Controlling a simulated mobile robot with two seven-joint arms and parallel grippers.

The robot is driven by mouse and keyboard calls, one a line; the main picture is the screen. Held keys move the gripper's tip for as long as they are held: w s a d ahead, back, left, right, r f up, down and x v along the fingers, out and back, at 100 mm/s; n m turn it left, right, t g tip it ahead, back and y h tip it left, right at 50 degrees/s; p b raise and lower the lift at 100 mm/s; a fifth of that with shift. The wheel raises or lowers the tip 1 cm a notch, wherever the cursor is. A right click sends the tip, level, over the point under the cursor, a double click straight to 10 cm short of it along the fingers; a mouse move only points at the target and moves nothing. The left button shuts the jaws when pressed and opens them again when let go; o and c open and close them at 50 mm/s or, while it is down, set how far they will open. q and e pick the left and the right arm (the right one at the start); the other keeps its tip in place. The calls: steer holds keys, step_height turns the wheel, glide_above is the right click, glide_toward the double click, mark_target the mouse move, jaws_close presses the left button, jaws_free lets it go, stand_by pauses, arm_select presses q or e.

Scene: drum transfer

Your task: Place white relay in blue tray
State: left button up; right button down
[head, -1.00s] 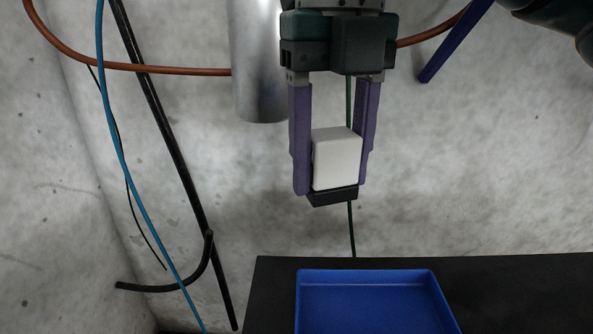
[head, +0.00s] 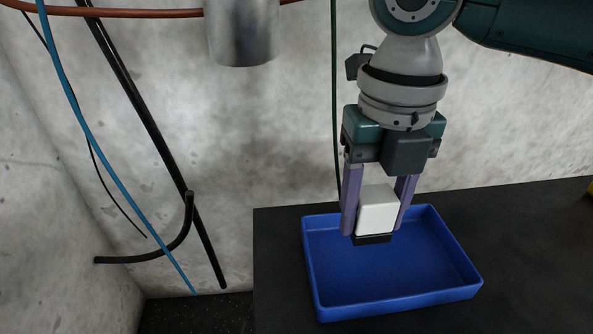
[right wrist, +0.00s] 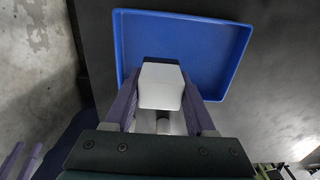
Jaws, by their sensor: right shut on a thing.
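The white relay (head: 378,209) has a black base and is held upright between the purple fingers of my right gripper (head: 378,222). The gripper is shut on it. In the head view the relay hangs over the back part of the blue tray (head: 420,283), and a gap to the tray floor seems to remain. In the right wrist view the white relay (right wrist: 161,86) sits between the fingers, in front of the blue tray (right wrist: 222,58), and covers part of it. The tray looks empty where its floor shows. My left gripper is not in the head view.
The tray stands on a black table (head: 530,240) with free room to its right. A grey metal cylinder (head: 243,35), a blue cable (head: 85,125) and black pipes (head: 150,115) are by the concrete wall on the left. A yellow thing (head: 590,188) shows at the right edge.

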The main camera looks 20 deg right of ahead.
mark_target(360, 264)
steer(key=shift+f+b, duration=0.45)
steer(key=shift+f, duration=2.55)
steer(key=shift+f, duration=0.15)
steer(key=shift+c, duration=1.2)
jaws_free()
